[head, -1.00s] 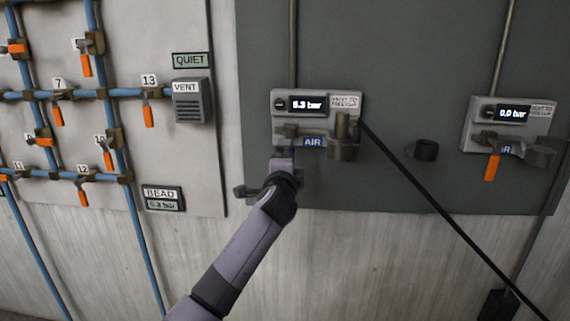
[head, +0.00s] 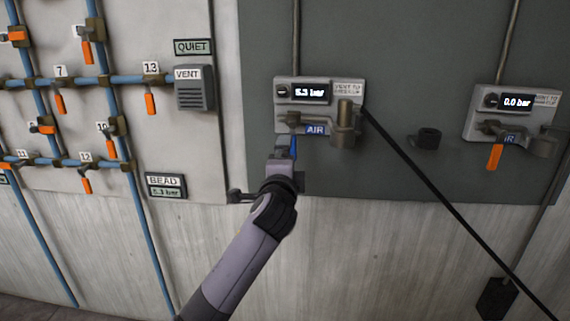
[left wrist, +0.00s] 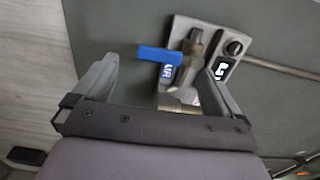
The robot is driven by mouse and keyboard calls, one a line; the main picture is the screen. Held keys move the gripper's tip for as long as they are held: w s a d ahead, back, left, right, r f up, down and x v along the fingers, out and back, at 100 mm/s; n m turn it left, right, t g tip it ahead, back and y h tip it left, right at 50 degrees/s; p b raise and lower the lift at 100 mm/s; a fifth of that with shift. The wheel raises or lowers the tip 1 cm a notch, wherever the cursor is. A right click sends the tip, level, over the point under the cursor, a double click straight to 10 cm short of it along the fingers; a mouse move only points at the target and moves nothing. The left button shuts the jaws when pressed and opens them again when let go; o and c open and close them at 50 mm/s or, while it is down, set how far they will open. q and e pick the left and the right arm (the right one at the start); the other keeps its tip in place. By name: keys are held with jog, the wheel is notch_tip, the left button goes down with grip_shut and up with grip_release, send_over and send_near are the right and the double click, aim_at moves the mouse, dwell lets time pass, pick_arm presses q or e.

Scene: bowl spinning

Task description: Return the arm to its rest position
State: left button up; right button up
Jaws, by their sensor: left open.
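My left arm reaches up from the bottom of the head view to the left air outlet (head: 318,91). Its gripper (head: 281,162) is just below the outlet's blue handle (head: 293,147), which hangs down. In the left wrist view the two fingers of the gripper (left wrist: 163,70) stand wide apart with nothing held. The blue handle (left wrist: 157,55) shows beyond and between them, apart from both. The outlet's display reads about 5.3 bar. My right gripper is in neither view.
A black hose (head: 425,180) runs from the left outlet down to the right. A second outlet (head: 512,103), with an orange handle (head: 495,156), reads 0.0 bar. At left are blue pipes (head: 104,60) with several orange-handled valves. A small bracket (head: 240,196) sticks out left of my gripper.

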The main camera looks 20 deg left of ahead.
pick_arm(q)
jog(key=shift+s, duration=0.2)
dwell(0.3)
jog(key=s+d+f+n+g+h+p, duration=0.1)
jog(key=s+f+n+g+h+p, duration=0.1)
jog(key=s+f, duration=0.6)
jog(key=s+d+f+n+g+h+p, duration=0.1)
jog(key=s+f+n+g+h+p, duration=0.3)
jog(key=f, duration=0.7)
jog(key=s+f+n+p, duration=0.1)
jog(key=s+f+n, duration=0.2)
jog(key=s, duration=0.8)
jog(key=s+d+f+n+g+h+p, duration=0.1)
jog(key=s+f+n, duration=0.2)
jog(key=s, duration=0.9)
notch_tip(320, 180, down, 3)
jog(key=shift+d, duration=0.2)
